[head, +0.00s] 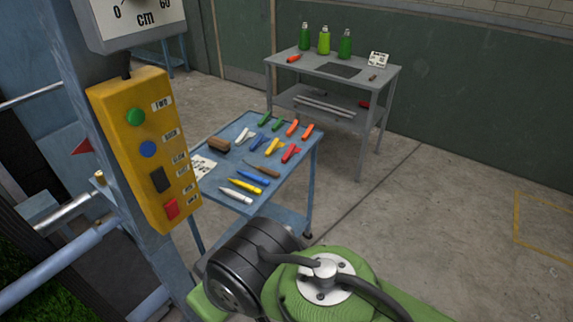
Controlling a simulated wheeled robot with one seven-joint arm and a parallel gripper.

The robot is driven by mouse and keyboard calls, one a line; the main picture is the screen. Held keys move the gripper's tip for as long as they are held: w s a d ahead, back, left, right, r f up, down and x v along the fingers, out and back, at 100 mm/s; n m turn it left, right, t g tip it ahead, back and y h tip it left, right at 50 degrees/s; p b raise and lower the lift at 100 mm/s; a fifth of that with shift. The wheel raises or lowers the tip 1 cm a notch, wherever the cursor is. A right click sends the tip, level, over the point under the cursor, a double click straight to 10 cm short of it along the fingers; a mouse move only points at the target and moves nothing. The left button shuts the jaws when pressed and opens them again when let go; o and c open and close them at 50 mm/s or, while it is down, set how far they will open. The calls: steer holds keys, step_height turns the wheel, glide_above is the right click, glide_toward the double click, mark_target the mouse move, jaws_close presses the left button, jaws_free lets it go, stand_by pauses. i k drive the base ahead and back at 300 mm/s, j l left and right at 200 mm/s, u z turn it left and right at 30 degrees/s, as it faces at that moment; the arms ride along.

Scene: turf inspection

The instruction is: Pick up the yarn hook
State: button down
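A small tool with a brown handle (265,171) and a thin grey end lies on the blue cart (212,150); it looks like the yarn hook, though it is too small to be sure. It lies between the coloured clips and the row of markers. My green and black arm fills the bottom middle of the head view, in front of the cart. My gripper is not in view.
A grey table (385,75) stands behind; floor at right is clear.

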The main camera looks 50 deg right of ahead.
mark_target(261, 170)
steer(key=z, duration=1.45)
steer(key=u, duration=2.1)
steer(key=z, duration=2.1)
steer(key=i+l+u, duration=0.15)
steer(key=u, duration=0.3)
steer(key=i+l+u, duration=0.2)
steer(key=u, duration=0.2)
steer(key=i+l+u, duration=0.1)
steer(key=l+u, duration=0.35)
steer(key=i+l+u, duration=0.1)
steer(key=u, duration=0.35)
steer(key=l+u, duration=0.85)
steer(key=k+j, duration=0.05)
steer(key=j, duration=0.1)
